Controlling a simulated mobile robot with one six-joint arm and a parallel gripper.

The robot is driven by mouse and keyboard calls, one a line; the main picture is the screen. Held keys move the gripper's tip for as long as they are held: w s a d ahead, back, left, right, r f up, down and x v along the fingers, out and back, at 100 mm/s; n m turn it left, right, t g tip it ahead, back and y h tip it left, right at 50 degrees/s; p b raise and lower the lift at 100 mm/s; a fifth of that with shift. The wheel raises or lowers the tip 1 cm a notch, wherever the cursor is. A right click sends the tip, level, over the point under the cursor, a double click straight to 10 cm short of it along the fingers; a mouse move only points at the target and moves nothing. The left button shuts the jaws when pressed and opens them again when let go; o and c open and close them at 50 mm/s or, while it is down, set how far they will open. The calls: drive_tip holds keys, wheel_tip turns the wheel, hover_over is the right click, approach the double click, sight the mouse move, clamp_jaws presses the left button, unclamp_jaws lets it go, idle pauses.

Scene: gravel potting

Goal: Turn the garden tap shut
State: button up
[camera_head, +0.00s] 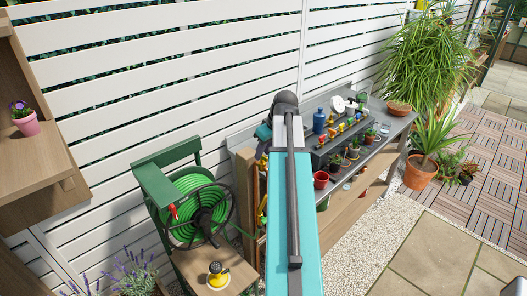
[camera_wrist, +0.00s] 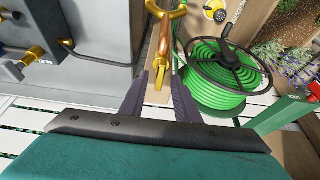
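The brass-coloured garden tap (camera_wrist: 165,42) is at the top middle of the wrist view, with a curved upper part and a long narrow part pointing down towards my gripper. My gripper (camera_wrist: 159,82) has its two dark fingers apart, one on each side of the narrow part's lower end. I cannot tell whether either finger touches it. In the head view a small yellow-gold piece (camera_head: 262,162), probably the tap, shows beside the wooden post. My own arm hides most of the tap and my fingers there.
A green hose reel (camera_head: 198,208) stands just left of the post; it is close beside the tap in the wrist view (camera_wrist: 222,78). A potting bench (camera_head: 385,128) with several pots and bottles is to the right. A white slatted fence (camera_head: 150,90) runs behind.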

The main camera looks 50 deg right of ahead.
drive_tip(key=shift+f, duration=0.2)
clamp_jaws()
